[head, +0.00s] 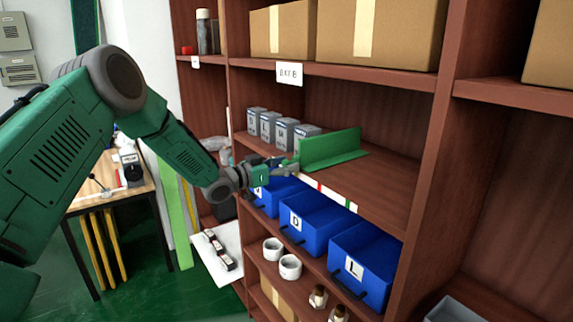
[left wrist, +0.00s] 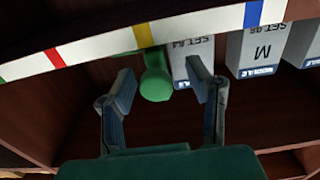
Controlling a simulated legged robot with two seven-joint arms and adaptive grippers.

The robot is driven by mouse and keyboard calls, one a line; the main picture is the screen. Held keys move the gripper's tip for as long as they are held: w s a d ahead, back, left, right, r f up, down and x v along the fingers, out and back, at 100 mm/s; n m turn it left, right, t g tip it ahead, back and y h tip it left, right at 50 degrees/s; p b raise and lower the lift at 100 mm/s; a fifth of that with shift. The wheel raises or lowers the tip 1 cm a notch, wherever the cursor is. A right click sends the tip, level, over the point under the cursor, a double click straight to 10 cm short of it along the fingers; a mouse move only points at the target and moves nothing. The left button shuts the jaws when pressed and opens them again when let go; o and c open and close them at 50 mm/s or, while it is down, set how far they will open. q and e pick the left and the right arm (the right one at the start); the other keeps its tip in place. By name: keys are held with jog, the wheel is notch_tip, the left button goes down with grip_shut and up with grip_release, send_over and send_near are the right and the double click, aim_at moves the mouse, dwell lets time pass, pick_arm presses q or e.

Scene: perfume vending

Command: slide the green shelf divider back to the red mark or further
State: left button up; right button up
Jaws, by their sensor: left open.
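The green shelf divider (head: 335,147) stands upright on the middle shelf, to the right of a row of grey boxes. Its round green front knob (left wrist: 156,84) shows in the left wrist view, close to the yellow mark (left wrist: 143,36) on the white shelf-edge strip. The red mark (left wrist: 54,57) lies left of the knob there; in the head view a red mark (head: 320,187) is right of my gripper. My left gripper (head: 289,165) is at the divider's front end. Its open fingers show on either side of the knob (left wrist: 160,76); contact cannot be told. My right gripper is not in view.
Several grey boxes (head: 268,125) stand left of the divider. The shelf surface (head: 375,180) right of it is bare. Blue bins (head: 312,222) sit just below the strip, and cardboard boxes (head: 380,35) stand on the shelf above.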

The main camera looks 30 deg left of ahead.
pick_arm(q)
jog(key=shift+d, duration=0.1)
grip_shut()
jog(key=s+d, duration=0.2)
jog(key=d, duration=0.4)
jog(key=s+d+b, duration=0.1)
jog(key=s+d, duration=0.2)
jog(key=d, duration=0.3)
jog(key=s+d+b, duration=0.1)
jog(key=s+d, duration=0.2)
jog(key=d, duration=0.4)
jog(key=shift+r, duration=0.1)
grip_release()
